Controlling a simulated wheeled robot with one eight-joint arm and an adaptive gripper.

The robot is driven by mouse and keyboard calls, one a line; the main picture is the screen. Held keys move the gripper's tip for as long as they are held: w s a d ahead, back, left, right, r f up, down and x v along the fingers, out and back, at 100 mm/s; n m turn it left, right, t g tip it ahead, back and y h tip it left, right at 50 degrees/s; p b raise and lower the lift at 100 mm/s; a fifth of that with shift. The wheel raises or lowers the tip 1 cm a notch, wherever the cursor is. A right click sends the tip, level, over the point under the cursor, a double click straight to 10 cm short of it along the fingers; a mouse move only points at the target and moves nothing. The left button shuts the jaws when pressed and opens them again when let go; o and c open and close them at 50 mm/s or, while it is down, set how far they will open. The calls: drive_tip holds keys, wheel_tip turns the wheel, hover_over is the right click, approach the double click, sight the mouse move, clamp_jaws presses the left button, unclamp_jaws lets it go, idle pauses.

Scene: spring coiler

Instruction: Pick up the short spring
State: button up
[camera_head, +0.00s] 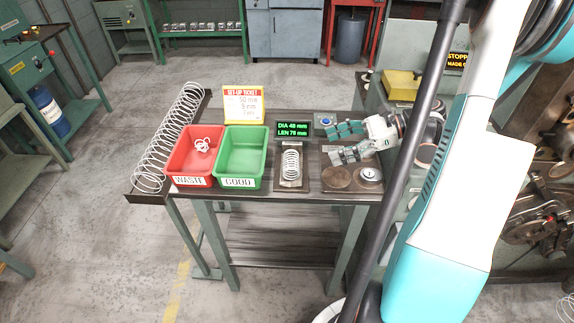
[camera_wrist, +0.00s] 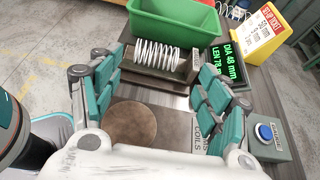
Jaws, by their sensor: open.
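The short spring (camera_head: 291,164) is a pale wire coil lying in a dark holder (camera_head: 291,185) on the table, just right of the green bin. It also shows in the wrist view (camera_wrist: 157,55), lying across the picture beyond the fingertips. My gripper (camera_head: 342,143) is open and empty, to the right of the spring and above the table. In the wrist view its teal-padded fingers (camera_wrist: 155,75) are spread wide, with the spring ahead between them and apart from the pads.
A red WASTE bin (camera_head: 172,181) holds some wire; a green GOOD bin (camera_head: 221,183) looks empty. Behind stand a yellow set-up ticket (camera_head: 243,105) and a display (camera_head: 296,131) reading DIA 48 mm, LEN 78 mm. A long spring (camera_head: 168,140) lies left. A round plate (camera_head: 336,178) and gauge (camera_head: 370,174) sit right.

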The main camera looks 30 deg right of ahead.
sight(294, 159)
drive_tip(key=shift+a+f, duration=0.25)
drive_tip(key=shift+f, duration=0.05)
drive_tip(key=b+x, duration=0.2)
drive_tip(key=x, duration=0.5)
drive_tip(key=shift+w+a+f, duration=0.15)
drive_tip(key=shift+w+a, duration=0.05)
drive_tip(key=shift+a, duration=0.1)
drive_tip(key=b+x, duration=0.1)
drive_tip(key=x, duration=0.1)
drive_tip(key=b+x, duration=0.1)
drive_tip(key=x, duration=0.2)
drive_tip(key=shift+f+b, duration=0.3)
drive_tip(key=shift+b, duration=0.05)
drive_tip(key=c, duration=0.8)
drive_tip(key=shift+r, duration=0.1)
wheel_tip(294, 159, up, 20)
drive_tip(key=p, duration=0.7)
drive_tip(key=shift+p, duration=0.3)
